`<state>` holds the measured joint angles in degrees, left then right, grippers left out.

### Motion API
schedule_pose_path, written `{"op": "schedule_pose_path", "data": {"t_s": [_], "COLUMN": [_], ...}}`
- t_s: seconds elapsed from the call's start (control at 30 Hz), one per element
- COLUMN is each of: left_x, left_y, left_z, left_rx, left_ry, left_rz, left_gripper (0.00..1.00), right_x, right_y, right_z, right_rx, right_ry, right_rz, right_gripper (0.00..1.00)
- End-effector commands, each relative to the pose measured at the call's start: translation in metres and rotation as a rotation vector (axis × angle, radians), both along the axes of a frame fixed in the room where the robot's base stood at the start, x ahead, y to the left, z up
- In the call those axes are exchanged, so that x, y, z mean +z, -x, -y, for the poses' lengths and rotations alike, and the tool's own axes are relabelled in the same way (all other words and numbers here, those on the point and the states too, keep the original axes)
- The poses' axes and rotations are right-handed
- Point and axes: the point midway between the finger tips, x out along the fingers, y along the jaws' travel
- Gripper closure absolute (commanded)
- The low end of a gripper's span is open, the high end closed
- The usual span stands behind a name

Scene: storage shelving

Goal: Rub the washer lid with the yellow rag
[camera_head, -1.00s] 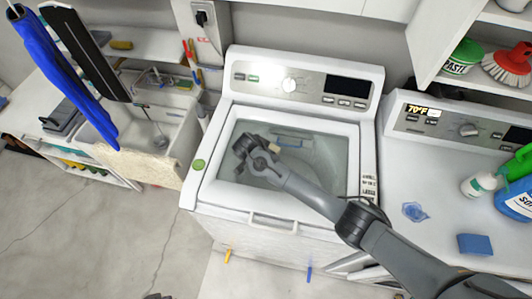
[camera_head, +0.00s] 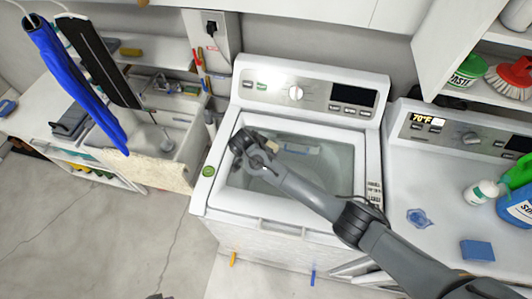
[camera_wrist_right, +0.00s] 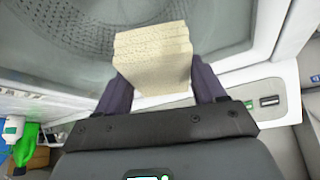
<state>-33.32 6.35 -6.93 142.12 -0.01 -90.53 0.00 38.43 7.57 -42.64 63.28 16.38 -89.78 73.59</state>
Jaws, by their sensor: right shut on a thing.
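The washer (camera_head: 290,78) stands in the middle of the head view with its lid (camera_head: 345,160) closed. The lid has a white frame and a clear pane, and the drum shows through it. My right arm reaches in from the lower right over the lid. My right gripper (camera_wrist_right: 153,85) is shut on a pale yellow, block-shaped rag (camera_wrist_right: 153,55). A little of the rag also shows in the head view (camera_head: 272,146), over the left part of the pane. I cannot tell whether the rag touches the pane. My left gripper is not seen.
A second machine (camera_head: 450,180) on the right bears a blue sponge (camera_head: 477,250), a white bottle (camera_head: 480,192) and a blue jug (camera_head: 518,208). A sink (camera_head: 160,140) is on the left, with a blue hanging thing (camera_head: 75,85) before it. A green disc (camera_head: 209,171) sits on the washer's left edge.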

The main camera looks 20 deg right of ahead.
Motion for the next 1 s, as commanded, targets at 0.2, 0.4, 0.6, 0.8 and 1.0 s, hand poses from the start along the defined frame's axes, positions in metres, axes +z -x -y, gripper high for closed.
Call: {"op": "schedule_pose_path", "data": {"t_s": [0.2,0.4,0.6,0.8,1.0], "left_x": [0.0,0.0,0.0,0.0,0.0], "left_y": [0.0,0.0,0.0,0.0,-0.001], "left_z": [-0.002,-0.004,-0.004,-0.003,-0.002], "left_rx": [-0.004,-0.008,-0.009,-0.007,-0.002], "left_ry": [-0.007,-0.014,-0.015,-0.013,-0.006], "left_rz": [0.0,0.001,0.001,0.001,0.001], "left_gripper": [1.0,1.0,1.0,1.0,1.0], "right_x": [0.019,0.025,0.025,0.025,0.025], "right_y": [-0.003,-0.003,-0.003,-0.003,-0.003], "right_z": [-0.009,-0.012,-0.012,-0.012,-0.012], "right_rx": [0.013,0.018,0.018,0.018,0.021], "right_ry": [-0.001,-0.001,-0.001,-0.001,-0.001], "right_rz": [0.002,0.001,0.001,0.001,0.0], "right_gripper": [0.59,0.59,0.59,0.59,0.59]}}
